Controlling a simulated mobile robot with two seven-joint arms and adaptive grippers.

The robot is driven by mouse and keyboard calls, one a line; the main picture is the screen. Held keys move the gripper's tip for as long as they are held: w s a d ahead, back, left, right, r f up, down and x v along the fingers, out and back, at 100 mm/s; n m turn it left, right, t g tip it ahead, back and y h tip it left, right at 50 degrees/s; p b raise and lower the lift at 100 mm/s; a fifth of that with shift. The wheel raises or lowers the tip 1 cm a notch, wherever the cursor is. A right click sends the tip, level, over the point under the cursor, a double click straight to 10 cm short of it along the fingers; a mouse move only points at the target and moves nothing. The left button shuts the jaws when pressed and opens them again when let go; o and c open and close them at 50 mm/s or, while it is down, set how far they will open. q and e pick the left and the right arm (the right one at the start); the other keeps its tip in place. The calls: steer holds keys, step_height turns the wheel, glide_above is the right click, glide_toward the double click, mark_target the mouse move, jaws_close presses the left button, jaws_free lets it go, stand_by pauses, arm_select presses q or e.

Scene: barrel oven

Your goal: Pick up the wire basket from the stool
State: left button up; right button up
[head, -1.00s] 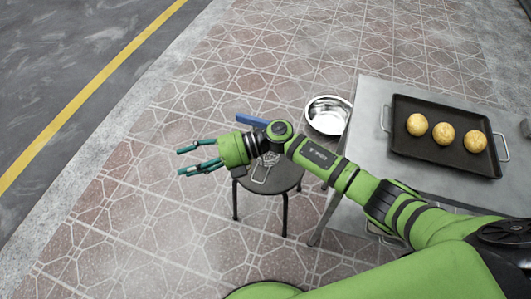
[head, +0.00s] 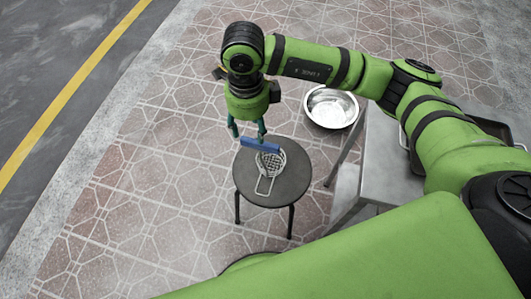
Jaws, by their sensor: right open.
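The wire basket (head: 269,166) lies on the round dark stool (head: 288,188). It has a mesh bowl and a pale loop handle that points toward the front of the stool. A blue bar (head: 260,146) shows at the basket's far edge. My right gripper (head: 247,133) points down by the far side of the stool, its teal fingers apart with the blue bar between or just in front of them. I cannot tell whether the fingers touch it. My left gripper is not in view.
A metal bowl (head: 331,108) is right of the stool, by the metal table (head: 390,160). A dark tray (head: 490,127) on the table is mostly hidden by my right arm. Tiled floor (head: 130,220) is clear left of the stool.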

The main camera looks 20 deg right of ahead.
mark_target(259, 146)
steer(key=f, duration=0.2)
steer(key=s+d+f+p, duration=0.1)
steer(key=f, duration=0.1)
steer(key=s+f+p, duration=0.1)
steer(key=f, duration=0.1)
steer(key=shift+d, duration=0.25)
steer(key=shift+w+f, duration=0.1)
steer(key=shift+f, duration=0.2)
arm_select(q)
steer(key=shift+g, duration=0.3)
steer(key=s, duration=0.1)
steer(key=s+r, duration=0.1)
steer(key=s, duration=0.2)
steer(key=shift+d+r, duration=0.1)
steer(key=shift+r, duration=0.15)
arm_select(e)
steer(key=shift+f, duration=0.1)
arm_select(q)
steer(key=shift+b, duration=0.3)
arm_select(e)
jaws_close()
